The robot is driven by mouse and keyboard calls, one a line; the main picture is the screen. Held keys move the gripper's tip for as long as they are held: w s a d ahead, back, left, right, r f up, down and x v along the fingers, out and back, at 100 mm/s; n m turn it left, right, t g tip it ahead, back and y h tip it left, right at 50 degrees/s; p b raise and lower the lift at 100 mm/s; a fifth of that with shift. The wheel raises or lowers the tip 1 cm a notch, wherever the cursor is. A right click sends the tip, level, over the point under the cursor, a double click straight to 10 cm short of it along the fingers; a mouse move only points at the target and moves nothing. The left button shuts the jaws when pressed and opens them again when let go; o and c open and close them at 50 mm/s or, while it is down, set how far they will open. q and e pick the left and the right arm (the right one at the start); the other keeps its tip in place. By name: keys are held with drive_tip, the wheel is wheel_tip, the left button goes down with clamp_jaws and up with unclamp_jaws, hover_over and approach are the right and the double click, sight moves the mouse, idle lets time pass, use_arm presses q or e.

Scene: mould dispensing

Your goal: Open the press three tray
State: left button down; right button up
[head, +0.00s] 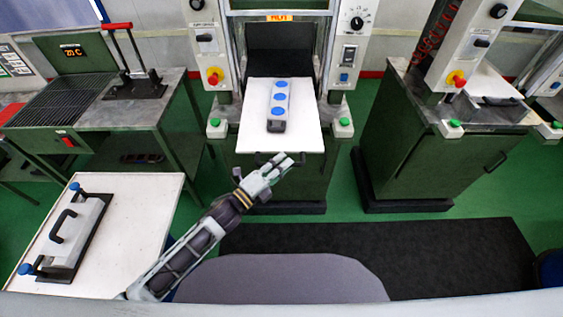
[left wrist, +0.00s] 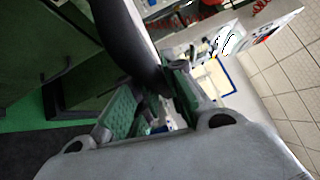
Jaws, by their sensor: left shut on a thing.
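The press tray (head: 308,124) is a white board that stands out from the front of the middle green press (head: 307,187). A grey mould (head: 275,123) with blue round tops lies on it. My left gripper (head: 285,163) is at the tray's front edge, shut on the dark tray handle (left wrist: 128,42), which passes between the fingers in the left wrist view. The fingers partly hide the handle in the head view. The label (head: 279,18) above the press is too small to read surely. My right gripper is not in view.
A white table (head: 145,205) at the lower left holds a grey mould with a black handle (head: 62,226). Another green press (head: 410,150) stands at the right. A bench with a red-handled tool (head: 137,87) is at the left. Dark mat (head: 450,250) lies clear in front.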

use_arm(q)
drive_tip(key=c, duration=1.5)
unclamp_jaws()
drive_tip(key=shift+r, duration=0.2)
drive_tip(key=shift+o, duration=0.2)
drive_tip(key=shift+f, duration=0.1)
drive_tip(key=v, duration=1.2)
